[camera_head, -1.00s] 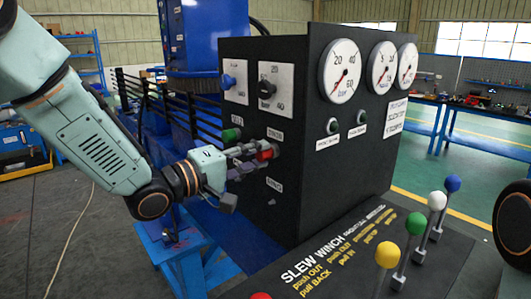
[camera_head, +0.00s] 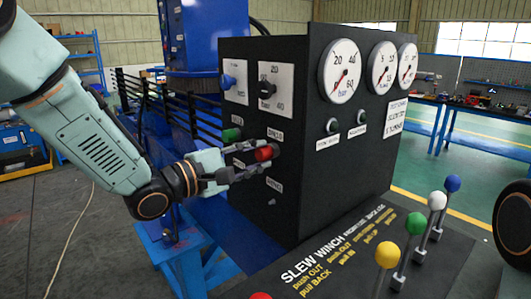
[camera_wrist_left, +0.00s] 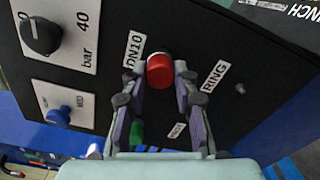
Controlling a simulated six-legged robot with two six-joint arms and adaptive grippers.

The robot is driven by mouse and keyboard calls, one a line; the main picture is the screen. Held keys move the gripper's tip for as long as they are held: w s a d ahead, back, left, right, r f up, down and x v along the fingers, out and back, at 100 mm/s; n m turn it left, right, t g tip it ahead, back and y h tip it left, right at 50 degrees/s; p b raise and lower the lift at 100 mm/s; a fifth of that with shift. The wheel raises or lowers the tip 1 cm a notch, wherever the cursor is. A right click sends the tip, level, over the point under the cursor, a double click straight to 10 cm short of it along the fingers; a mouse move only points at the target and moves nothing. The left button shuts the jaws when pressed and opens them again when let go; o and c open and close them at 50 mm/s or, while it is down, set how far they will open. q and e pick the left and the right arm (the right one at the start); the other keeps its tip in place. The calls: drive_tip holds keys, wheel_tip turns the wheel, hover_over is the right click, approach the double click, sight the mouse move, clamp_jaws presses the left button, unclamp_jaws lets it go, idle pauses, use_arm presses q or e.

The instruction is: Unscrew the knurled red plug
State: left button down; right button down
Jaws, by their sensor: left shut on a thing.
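The knurled red plug (camera_head: 264,153) sits on the side face of the black control panel (camera_head: 318,180), beside the DN10 label. My left gripper (camera_head: 259,157) reaches it from the left, one finger on each side, shut on it. In the left wrist view the red plug (camera_wrist_left: 160,72) shows between the tips of my left gripper (camera_wrist_left: 159,78), with the DN10 and RING labels on either side. Its thread is hidden. My right gripper is not in view.
A green plug (camera_head: 231,134) sits just left of the red one. A blue knob (camera_head: 228,81) and a black knob (camera_head: 266,89) are above. Levers with coloured balls, such as the yellow one (camera_head: 387,255), stand at the front right. A blue stand (camera_head: 185,258) is below my left arm.

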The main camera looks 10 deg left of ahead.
use_arm(q)
drive_tip(key=n, duration=0.3)
drive_tip(key=shift+n, duration=0.3)
drive_tip(key=shift+n, duration=0.5)
drive_tip(key=n, duration=0.4)
drive_tip(key=c, duration=1.4)
unclamp_jaws()
drive_tip(key=shift+c, duration=0.2)
drive_tip(key=o, duration=0.5)
drive_tip(key=shift+s+a, duration=0.15)
drive_tip(key=shift+c, duration=0.2)
